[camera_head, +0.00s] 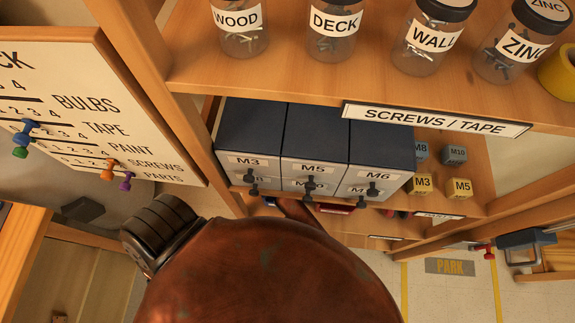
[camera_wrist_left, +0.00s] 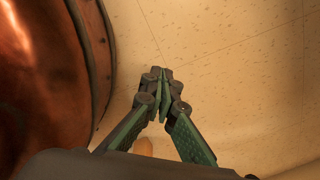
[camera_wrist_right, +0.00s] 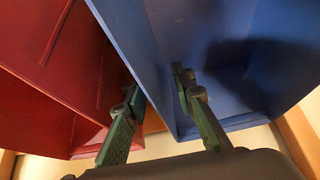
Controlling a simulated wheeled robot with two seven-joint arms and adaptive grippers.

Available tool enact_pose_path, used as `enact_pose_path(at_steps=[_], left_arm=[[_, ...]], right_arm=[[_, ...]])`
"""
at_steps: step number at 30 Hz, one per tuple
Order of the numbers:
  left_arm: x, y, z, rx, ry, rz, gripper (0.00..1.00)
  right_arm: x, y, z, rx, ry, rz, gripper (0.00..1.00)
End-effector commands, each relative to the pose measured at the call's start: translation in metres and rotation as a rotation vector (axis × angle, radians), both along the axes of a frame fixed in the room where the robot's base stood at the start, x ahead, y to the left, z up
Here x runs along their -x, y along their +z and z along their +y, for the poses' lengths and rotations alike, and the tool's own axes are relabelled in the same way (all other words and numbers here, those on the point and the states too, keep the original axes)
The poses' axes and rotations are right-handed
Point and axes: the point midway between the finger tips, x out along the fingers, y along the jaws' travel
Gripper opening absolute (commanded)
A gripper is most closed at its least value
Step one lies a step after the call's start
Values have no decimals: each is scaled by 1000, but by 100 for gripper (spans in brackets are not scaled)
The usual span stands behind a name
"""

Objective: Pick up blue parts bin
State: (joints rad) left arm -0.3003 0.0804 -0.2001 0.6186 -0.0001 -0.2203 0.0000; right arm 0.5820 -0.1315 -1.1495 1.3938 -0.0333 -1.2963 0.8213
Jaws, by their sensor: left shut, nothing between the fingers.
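The blue parts bin (camera_wrist_right: 215,45) fills the upper right of the right wrist view, its open inside partly in shadow. My right gripper (camera_wrist_right: 158,90) straddles the bin's left wall, one finger outside on the red bin's side and one over the inside. Its fingers stand apart, with a visible gap. In the head view only a small blue sliver (camera_head: 269,201) shows below the drawer boxes, possibly this bin; the right gripper is hidden there. My left gripper (camera_wrist_left: 162,78) is shut and empty above the pale floor, and does not show in the head view.
A red bin (camera_wrist_right: 50,70) stands close left of the blue one. Dark drawer boxes (camera_head: 318,140) and small labelled blocks (camera_head: 455,154) sit on the shelf above. Jars (camera_head: 335,30) stand on the top shelf. A pegged board (camera_head: 85,110) is at left. A wooden post (camera_wrist_right: 298,130) is right of the bin.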

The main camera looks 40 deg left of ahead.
Motion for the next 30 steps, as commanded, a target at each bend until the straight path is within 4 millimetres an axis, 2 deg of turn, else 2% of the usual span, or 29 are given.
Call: enact_pose_path(at_steps=[2,5,13,30], left_arm=[[3,-6,0,0,0,5,0],[5,-11,0,0,0,13,0],[-5,-9,-2,2,1,-2,0],[-1,-5,-1,0,2,6,0]], right_arm=[[-10,-2,7,-1,0,0,24],[-11,-11,7,1,1,2,24],[-12,-10,8,-1,0,0,24],[-12,-15,7,-1,0,2,24]])
